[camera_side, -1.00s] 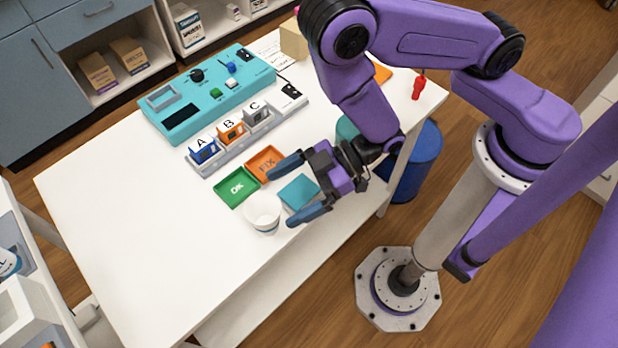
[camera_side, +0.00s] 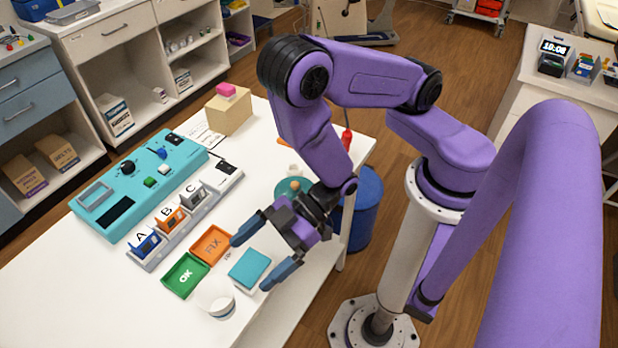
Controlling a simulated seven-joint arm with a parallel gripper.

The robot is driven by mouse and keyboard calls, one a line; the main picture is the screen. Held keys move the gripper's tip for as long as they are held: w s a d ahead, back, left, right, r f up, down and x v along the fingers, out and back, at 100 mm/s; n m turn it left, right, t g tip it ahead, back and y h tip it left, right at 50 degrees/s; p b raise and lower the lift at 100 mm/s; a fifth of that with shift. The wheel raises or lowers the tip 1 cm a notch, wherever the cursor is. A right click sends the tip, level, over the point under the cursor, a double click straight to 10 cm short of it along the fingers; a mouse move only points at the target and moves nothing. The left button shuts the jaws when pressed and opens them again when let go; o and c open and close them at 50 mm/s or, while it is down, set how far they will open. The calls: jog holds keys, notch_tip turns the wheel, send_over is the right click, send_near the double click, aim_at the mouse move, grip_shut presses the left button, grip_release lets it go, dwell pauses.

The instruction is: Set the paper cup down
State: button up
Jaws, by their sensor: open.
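The white paper cup (camera_side: 215,297) stands on the white table (camera_side: 60,305) near its front edge, just below the green OK tray (camera_side: 185,276). It looks upright with its mouth up. My gripper (camera_side: 252,262) is open and empty, with its two blue fingers spread wide. It is to the upper right of the cup and apart from it. A teal square block (camera_side: 249,268) shows between the fingertips; I cannot tell how high the fingers are above it.
An orange FIX tray (camera_side: 211,245) lies beside the green tray. Holders marked A, B and C (camera_side: 171,218) and a teal control box (camera_side: 135,185) stand behind. A cardboard box (camera_side: 229,112) is at the back. A blue bin (camera_side: 364,205) stands beyond the table. The table's left part is clear.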

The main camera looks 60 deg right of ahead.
jog(key=s+d+r+g+h, duration=0.2)
jog(key=s+d+r+h, duration=0.2)
jog(key=d, duration=0.7)
jog(key=s+d+r+m+g+h, duration=0.1)
jog(key=s+d+r+h, duration=0.3)
jog(key=d+r+h, duration=0.4)
jog(key=d+r+g, duration=0.1)
jog(key=d+r, duration=0.2)
jog(key=r, duration=0.1)
jog(key=shift+g, duration=0.4)
